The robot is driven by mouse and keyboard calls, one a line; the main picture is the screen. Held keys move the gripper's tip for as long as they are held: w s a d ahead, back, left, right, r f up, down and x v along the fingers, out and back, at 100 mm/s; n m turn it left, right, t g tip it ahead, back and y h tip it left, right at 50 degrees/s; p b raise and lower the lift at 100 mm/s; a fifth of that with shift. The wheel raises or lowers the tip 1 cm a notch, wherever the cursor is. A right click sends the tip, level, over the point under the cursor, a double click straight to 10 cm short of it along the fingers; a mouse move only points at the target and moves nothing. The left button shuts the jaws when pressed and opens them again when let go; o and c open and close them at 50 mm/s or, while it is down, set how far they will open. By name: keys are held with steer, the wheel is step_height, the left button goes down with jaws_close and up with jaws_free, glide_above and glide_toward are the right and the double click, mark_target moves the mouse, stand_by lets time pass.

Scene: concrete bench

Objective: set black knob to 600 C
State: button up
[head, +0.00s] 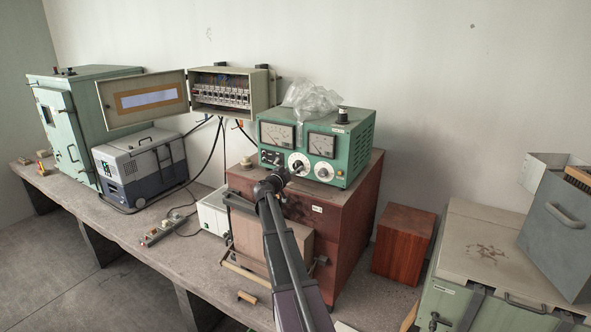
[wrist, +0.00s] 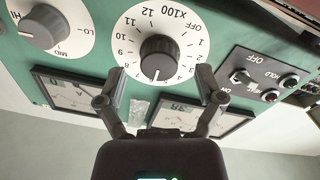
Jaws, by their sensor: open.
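The black knob (wrist: 159,57) sits on a white dial marked OFF and 1 to 12, x100, upside down in the wrist view. A thin white mark on it seems to point down in the picture, toward the side around 6; the exact number is hard to read. In the head view the dial (head: 299,158) is on the green instrument's (head: 357,151) front, partly covered by my gripper (head: 292,172). In the wrist view my gripper (wrist: 160,84) is open, its fingers apart on either side below the knob, apparently not touching it.
A second, grey knob (wrist: 42,27) marked HI, MID, LO is beside it. Two meters (wrist: 72,92) and a switch panel (wrist: 262,78) are close by. A plastic bag (head: 310,98) and a dark knob-like object (head: 342,115) are on top of the instrument, which stands on a red-brown box (head: 345,235).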

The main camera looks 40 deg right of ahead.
steer(key=shift+v, duration=2.9)
steer(key=s+a+f+n+g+y+b, duration=0.2)
steer(key=s+a+f+y+b, duration=0.4)
steer(key=a+f, duration=0.55)
steer(key=s+a+f+n+g+y+b, duration=0.1)
steer(key=s+a+f+y+b, duration=0.1)
steer(key=s+a+f+b, duration=0.65)
steer(key=s+a+f+n+g+y+b, duration=0.1)
steer(key=s+a+f+n+y, duration=0.1)
steer(key=a, duration=0.6)
steer(key=s+a+f+n+g+y+b, duration=0.1)
steer(key=s+a+f+n+y, duration=0.1)
steer(key=s+a+f+y, duration=0.2)
steer(key=s+a+f+n+g+y+b, duration=0.1)
steer(key=s+a+f+n+y+b, duration=0.1)
steer(key=s+a+f, duration=0.5)
steer(key=a+f+n+y, duration=0.1)
steer(key=a+f, duration=0.3)
steer(key=a, duration=0.1)
steer(key=shift+s, duration=0.4)
steer(key=shift+a+f, duration=0.1)
steer(key=shift+f, duration=0.05)
